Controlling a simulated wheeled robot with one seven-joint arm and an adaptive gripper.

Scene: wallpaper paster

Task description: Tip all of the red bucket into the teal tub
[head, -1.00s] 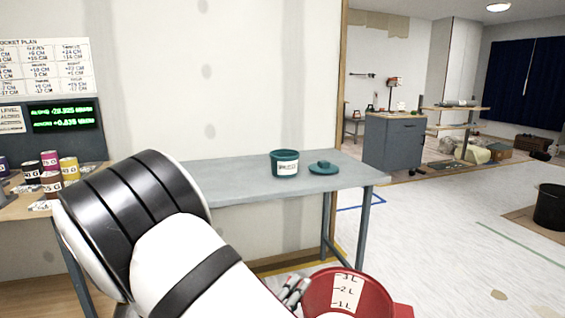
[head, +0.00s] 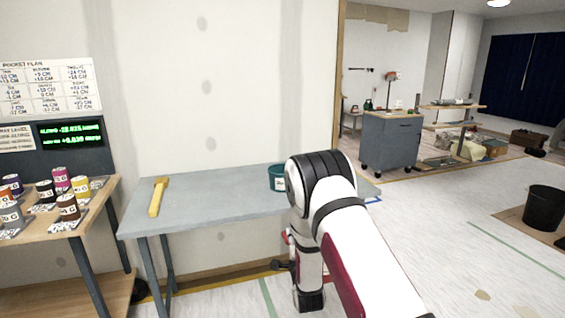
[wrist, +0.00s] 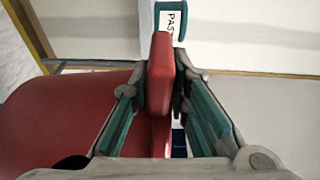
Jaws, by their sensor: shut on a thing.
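The teal tub (head: 277,178) stands on the blue-grey table, its right part hidden behind my arm in the head view. Its labelled side also shows at the top of the wrist view (wrist: 179,22), beyond the gripper. My gripper (wrist: 160,92) is shut on the upright red handle (wrist: 160,65) of the red bucket (wrist: 70,125). The bucket's red body fills the lower left of the wrist view. Its opening and contents are not seen, so I cannot tell its tilt. In the head view the bucket is hidden or out of frame.
The blue-grey table (head: 215,207) has a yellow tool (head: 157,197) at its left end; its middle is clear. A black bin (head: 543,207) and a grey cabinet (head: 390,143) are at the right.

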